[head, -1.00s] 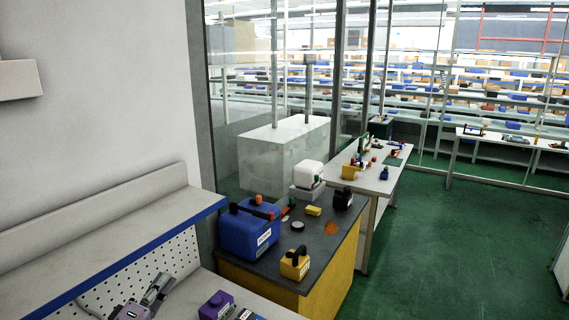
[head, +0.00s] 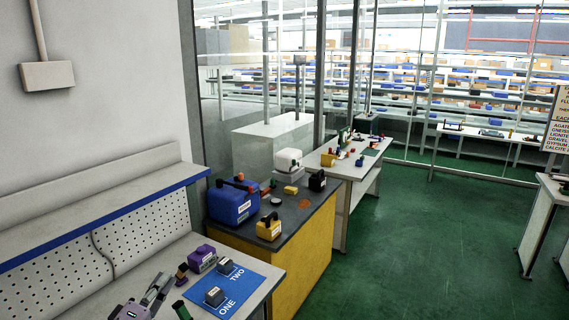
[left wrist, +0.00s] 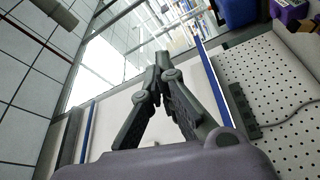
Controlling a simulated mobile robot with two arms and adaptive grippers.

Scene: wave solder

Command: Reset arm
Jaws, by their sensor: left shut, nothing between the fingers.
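My left gripper (head: 158,286) shows at the bottom of the head view, over the white workbench. In the left wrist view its two fingers (left wrist: 158,62) meet at the tips, shut with nothing between them. A blue mat (head: 247,287) marked ONE and TWO lies on the bench to its right, with a dark block on each label. A purple box (head: 202,258) sits behind the mat. My right gripper is not in view.
A pegboard (head: 140,232) with a blue-edged shelf stands behind the bench. A yellow cabinet (head: 300,262) beyond carries a blue canister (head: 232,203) and a small yellow container (head: 269,227). Green floor (head: 430,240) to the right is clear.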

